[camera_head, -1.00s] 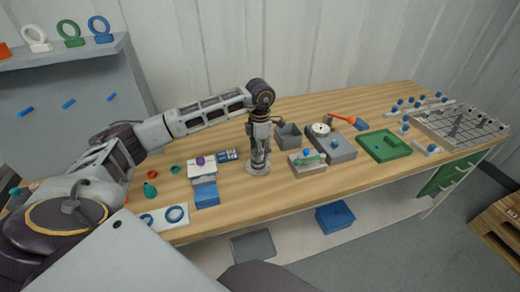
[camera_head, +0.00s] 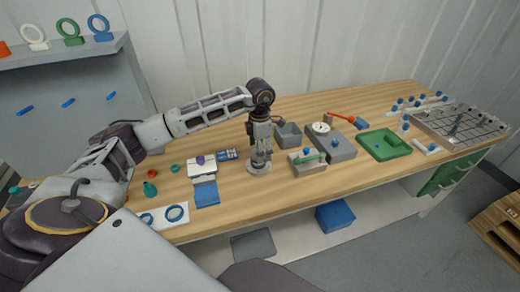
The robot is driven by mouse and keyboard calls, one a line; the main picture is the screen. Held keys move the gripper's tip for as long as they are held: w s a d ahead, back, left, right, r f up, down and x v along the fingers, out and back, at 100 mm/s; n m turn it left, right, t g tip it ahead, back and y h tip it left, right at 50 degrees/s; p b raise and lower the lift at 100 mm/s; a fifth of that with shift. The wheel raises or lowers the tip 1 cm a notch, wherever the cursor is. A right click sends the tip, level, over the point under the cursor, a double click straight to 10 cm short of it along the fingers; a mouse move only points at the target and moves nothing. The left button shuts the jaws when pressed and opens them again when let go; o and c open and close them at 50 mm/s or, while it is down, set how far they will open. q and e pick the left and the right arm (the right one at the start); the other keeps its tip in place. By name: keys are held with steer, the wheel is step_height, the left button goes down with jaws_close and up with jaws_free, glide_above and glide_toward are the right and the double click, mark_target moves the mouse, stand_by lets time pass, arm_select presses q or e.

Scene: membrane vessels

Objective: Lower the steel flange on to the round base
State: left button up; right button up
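My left gripper (camera_head: 260,157) points straight down near the middle of the table. Right under it is a round, light-grey metallic piece (camera_head: 259,169) at table level. This is where the round base and the steel flange appear to be, but at this size I cannot tell one from the other. I cannot tell whether they touch or whether a gap is left between them. The fingertips are small and merge with the grey parts, so their opening is unclear. My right gripper is not in view.
A grey open box (camera_head: 289,136) stands close to the right of my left gripper. A grey block with a green bar (camera_head: 307,162) is nearby. A blue-and-dark cylinder (camera_head: 227,155) and a white-and-blue stand (camera_head: 205,180) are to the left. The table's front edge is close.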

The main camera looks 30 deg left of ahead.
arm_select(q)
steer(key=shift+r, duration=0.1)
step_height(320, 180, up, 12)
stand_by(0.7)
steer(key=shift+s+d+f, duration=0.1)
steer(key=shift+f, duration=0.1)
stand_by(1.0)
